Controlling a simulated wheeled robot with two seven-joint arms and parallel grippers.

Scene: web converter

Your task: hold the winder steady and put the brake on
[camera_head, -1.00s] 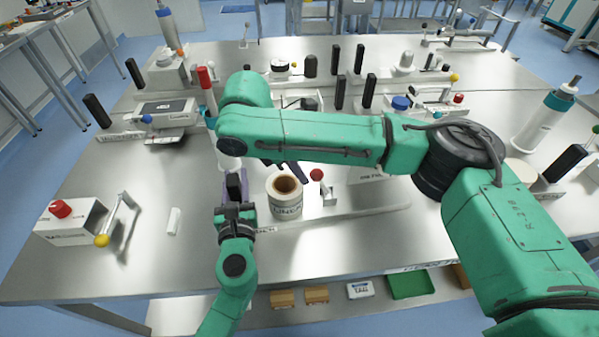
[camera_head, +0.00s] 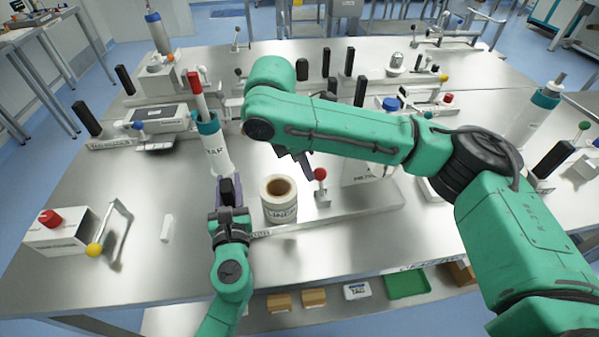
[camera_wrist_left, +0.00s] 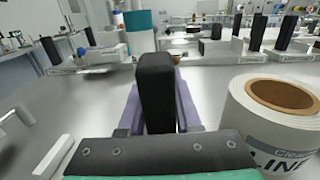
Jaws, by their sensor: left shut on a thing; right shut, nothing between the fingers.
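The winder carries a white liner roll with a brown core (camera_head: 279,200) on a flat grey base plate (camera_head: 350,211). A black upright handle (camera_wrist_left: 155,90) stands at the winder's left end. My left gripper (camera_head: 230,190) is shut on that handle, with its purple fingers on both sides of it. A short lever with a red ball knob (camera_head: 320,174) stands on the plate just right of the roll. I take it for the brake. My right gripper (camera_head: 306,172) is shut and empty, just left of the red knob in the head view. I cannot tell whether they touch.
A white tube with a teal collar (camera_head: 213,150) stands behind my left gripper. A white box with a red button (camera_head: 58,233) and a yellow-knobbed crank (camera_head: 97,246) are at the left. Several stations line the back. The front strip of table is clear.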

